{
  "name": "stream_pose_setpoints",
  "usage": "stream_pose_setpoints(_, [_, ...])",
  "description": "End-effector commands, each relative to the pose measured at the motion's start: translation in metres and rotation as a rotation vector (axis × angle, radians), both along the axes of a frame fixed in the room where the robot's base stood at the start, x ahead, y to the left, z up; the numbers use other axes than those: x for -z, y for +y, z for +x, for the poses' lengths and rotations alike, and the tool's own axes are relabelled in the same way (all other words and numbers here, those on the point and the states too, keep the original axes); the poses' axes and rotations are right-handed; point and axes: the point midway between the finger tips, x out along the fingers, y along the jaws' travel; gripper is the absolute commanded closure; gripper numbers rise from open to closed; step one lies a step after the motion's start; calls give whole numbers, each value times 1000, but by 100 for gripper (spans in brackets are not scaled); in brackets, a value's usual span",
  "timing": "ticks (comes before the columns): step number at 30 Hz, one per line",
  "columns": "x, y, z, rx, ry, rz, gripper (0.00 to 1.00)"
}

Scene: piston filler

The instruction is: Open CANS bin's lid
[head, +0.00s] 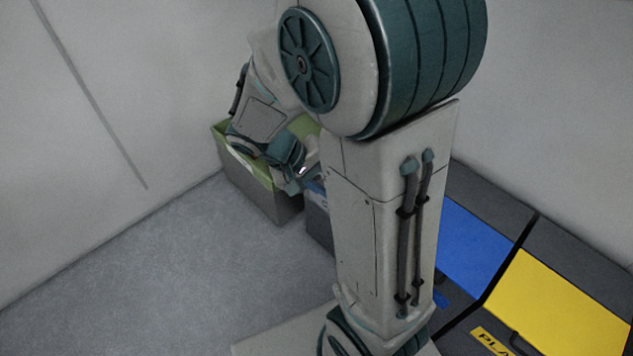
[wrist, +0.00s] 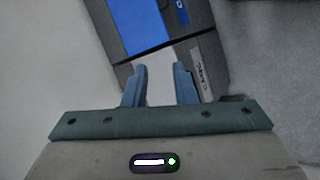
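In the wrist view, a dark grey bin with a blue panel on its lid (wrist: 145,25) lies just past my fingertips. The lid looks closed. My gripper (wrist: 160,83) is open, its two blue-grey fingers apart with nothing clearly between them. Whether the fingers touch the bin I cannot tell.
A grey bin with a green rim (head: 262,190) stands left of the dark bin, partly under my arm. At right are a blue panel (head: 470,245) and a yellow lid (head: 560,305) with a label starting PLA. Walls close in behind. Floor at left (head: 150,270) is clear.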

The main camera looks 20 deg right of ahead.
Motion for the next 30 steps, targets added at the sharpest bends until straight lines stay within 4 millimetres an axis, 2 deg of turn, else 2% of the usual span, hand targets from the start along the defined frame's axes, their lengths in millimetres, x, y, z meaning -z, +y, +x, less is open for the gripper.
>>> stream_pose_setpoints(1, [37,-2,9,-17,21,-67,75])
stream_pose_setpoints(8, [131,-7,56,-123,4,-368,75])
stream_pose_setpoints(12, [191,-1,87,-226,-51,-524,75])
stream_pose_setpoints(15, [229,7,105,-304,-100,-605,75])
stream_pose_setpoints(18, [258,15,119,-370,-148,-661,75])
stream_pose_setpoints(21, [278,21,128,-418,-185,-691,75])
stream_pose_setpoints(25, [289,24,134,-448,-210,-709,75])
stream_pose_setpoints(30, [293,9,140,-449,-214,-711,75])
